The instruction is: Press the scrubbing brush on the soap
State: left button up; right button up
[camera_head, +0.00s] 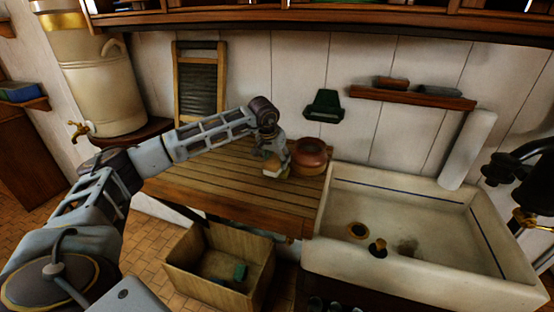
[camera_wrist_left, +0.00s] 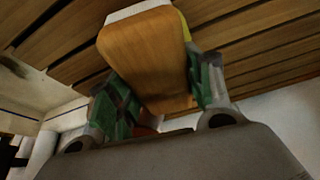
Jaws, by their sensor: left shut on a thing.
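My left gripper (camera_head: 270,152) is shut on the scrubbing brush (camera_head: 273,168), low over the right part of the slatted wooden drainboard (camera_head: 215,185). In the left wrist view the brush's wooden back (camera_wrist_left: 147,60) lies between the green-padded fingers (camera_wrist_left: 160,95), with a white edge at its far end. A small yellow patch (camera_wrist_left: 185,27) shows beside the brush there; it may be the soap, mostly hidden, but I cannot tell. I cannot tell whether the brush touches anything below it.
A reddish-brown round pot (camera_head: 309,153) stands close right of the gripper. The white sink (camera_head: 400,270) lies to the right. A wooden crate (camera_head: 185,275) stands below the drainboard. A washboard (camera_head: 200,85), a green holder (camera_head: 323,104) and a small shelf (camera_head: 410,96) are on the wall.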

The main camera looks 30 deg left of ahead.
aim_at(277, 157)
pick_arm(q)
jog(key=shift+r+p, duration=1)
jog(key=shift+r, duration=0.55)
jog(key=shift+r+p, duration=0.75)
jog(key=shift+r, duration=0.45)
jog(key=shift+r+p, duration=0.45)
jog(key=shift+r, duration=0.3)
